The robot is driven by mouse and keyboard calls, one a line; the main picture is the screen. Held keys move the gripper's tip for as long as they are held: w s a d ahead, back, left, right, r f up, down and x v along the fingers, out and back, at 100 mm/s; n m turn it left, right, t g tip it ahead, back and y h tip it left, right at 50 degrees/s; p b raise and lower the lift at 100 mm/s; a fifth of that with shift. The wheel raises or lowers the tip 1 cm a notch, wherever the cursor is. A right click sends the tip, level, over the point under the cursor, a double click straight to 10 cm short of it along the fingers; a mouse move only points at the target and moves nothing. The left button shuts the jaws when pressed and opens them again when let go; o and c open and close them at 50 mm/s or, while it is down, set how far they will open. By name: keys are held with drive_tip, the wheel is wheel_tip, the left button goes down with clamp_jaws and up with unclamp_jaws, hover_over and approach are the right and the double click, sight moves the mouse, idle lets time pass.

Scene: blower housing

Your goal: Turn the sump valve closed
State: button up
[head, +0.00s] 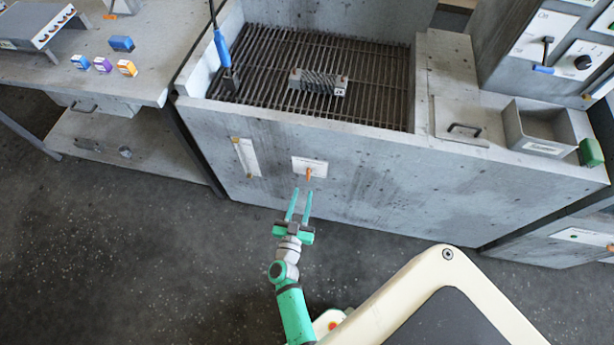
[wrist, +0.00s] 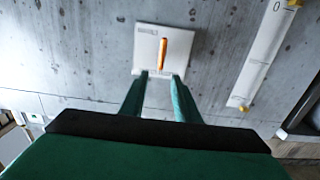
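The sump valve is an orange handle (head: 309,174) on a white plate (head: 318,166) on the front wall of the grey housing. In the wrist view the orange handle (wrist: 162,50) stands nearly upright in the picture on its white plate (wrist: 146,60). My gripper (head: 301,190) is open and empty, its two green fingers pointing at the plate. In the wrist view the fingertips of my gripper (wrist: 160,75) lie just below the handle in the picture, one to each side. I see no contact with the handle; the exact gap in depth cannot be told.
A white gauge strip (head: 247,157) is on the wall left of the valve. The housing (head: 400,185) has a grate (head: 270,75) on top with a finned block (head: 318,82) on it. A workbench (head: 150,85) stands left. The floor (head: 130,240) before the housing is clear.

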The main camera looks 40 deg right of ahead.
sight(308, 174)
drive_tip(key=x, duration=0.8)
drive_tip(key=shift+w+d, duration=0.1)
drive_tip(key=shift+w, duration=0.1)
drive_tip(key=shift+c, duration=0.2)
clamp_jaws()
